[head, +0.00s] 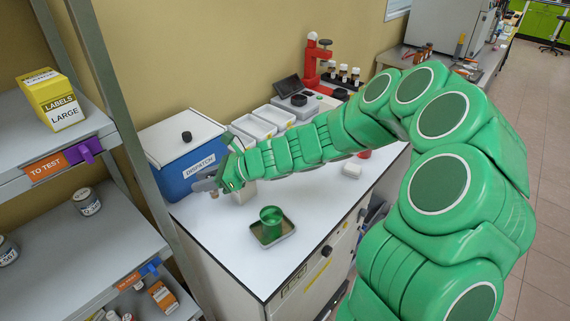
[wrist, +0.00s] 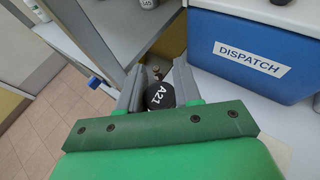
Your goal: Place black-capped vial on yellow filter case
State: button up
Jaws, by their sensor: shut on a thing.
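My gripper (head: 208,183) is just in front of the blue box marked DISPATCH, above the left end of the white counter. In the wrist view its two grey fingers (wrist: 159,78) are shut on the black-capped vial (wrist: 160,96), whose round cap reads A21. The vial's body is mostly hidden below the cap. In the head view the held vial is too small and covered to make out clearly.
The blue DISPATCH box (head: 186,172) has a white lid. A green cup (head: 271,217) stands in a small tray. White trays (head: 254,127) and a red device (head: 312,62) with vials stand behind.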

jog(key=w+d+r+m+t+h, duration=0.15)
jog(key=w+d, duration=0.25)
jog(key=d, duration=0.6)
jog(key=w+d+r+m+t, duration=0.2)
jog(key=w+d+t, duration=0.1)
jog(key=d, duration=0.7)
jog(key=w+d+r+m+t+h, duration=0.15)
jog(key=w+d, duration=0.25)
jog(key=d, duration=0.6)
jog(key=shift+m+y, duration=0.3)
jog(key=shift+w+a+f, duration=0.1)
jog(key=shift+w+f, duration=1.5)
jog(key=shift+w, duration=0.6)
jog(key=shift+w+a+f, duration=0.15)
jog(key=shift+w+f, duration=1.4)
jog(key=shift+w, duration=0.7)
jog(key=shift+w+a+f, duration=0.1)
jog(key=shift+w+f, duration=1.5)
jog(key=shift+w, duration=0.6)
jog(key=shift+f, duration=1.55)
jog(key=o, duration=1)
jog(key=shift+f, duration=0.1)
